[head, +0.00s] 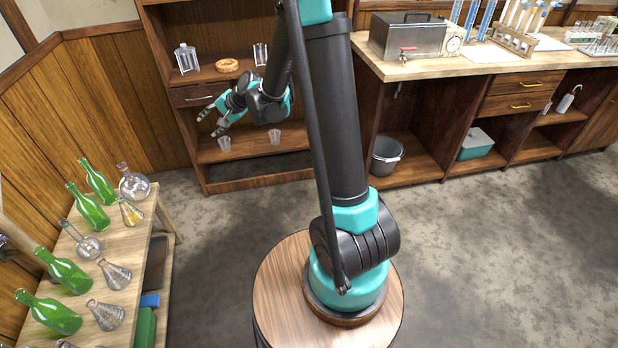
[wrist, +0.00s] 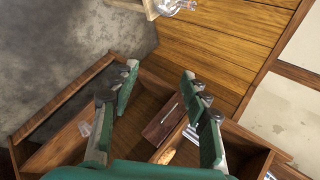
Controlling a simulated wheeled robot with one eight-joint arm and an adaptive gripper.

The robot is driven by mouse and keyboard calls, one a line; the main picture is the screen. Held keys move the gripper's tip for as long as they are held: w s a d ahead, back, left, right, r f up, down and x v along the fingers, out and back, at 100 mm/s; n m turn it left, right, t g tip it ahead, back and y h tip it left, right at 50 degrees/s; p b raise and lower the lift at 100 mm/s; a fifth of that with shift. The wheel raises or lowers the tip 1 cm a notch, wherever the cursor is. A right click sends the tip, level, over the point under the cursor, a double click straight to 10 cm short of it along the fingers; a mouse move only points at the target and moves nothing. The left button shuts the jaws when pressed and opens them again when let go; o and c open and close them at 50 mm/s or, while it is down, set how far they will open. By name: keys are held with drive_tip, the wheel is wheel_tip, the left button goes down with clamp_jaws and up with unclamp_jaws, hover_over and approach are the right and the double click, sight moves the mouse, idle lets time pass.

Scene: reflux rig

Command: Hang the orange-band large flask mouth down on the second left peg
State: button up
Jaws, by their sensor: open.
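A large round clear flask (head: 134,186) stands at the far end of the wooden table on the left. Its neck has a reddish-orange tint that may be the orange band; it is too small to be sure. Another round clear flask (head: 88,246) stands mid-table; I cannot make out a band colour on it. In the wrist view a clear flask (wrist: 172,7) shows on a table corner at the top edge. My gripper (head: 211,123) is open and empty, in the air before the wooden shelf unit, apart from the flasks. I cannot make out any pegs in either view.
Green bottles (head: 62,270) and conical flasks (head: 115,274) crowd the left table (head: 128,318). A counter (head: 480,62) stands at the right.

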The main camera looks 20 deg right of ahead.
drive_tip(key=s+d+f+n+h, duration=0.2)
drive_tip(key=s+d+n+h, duration=0.1)
drive_tip(key=s+d, duration=0.9)
drive_tip(key=s+d+f+n+g+h, duration=0.1)
drive_tip(key=s+d+n+h, duration=0.3)
drive_tip(key=s+d, duration=0.8)
drive_tip(key=s, duration=0.6)
drive_tip(key=shift+d+f+n+g+h, duration=0.3)
drive_tip(key=shift+f+h, duration=0.05)
drive_tip(key=shift+h, duration=0.05)
drive_tip(key=shift+o, duration=0.3)
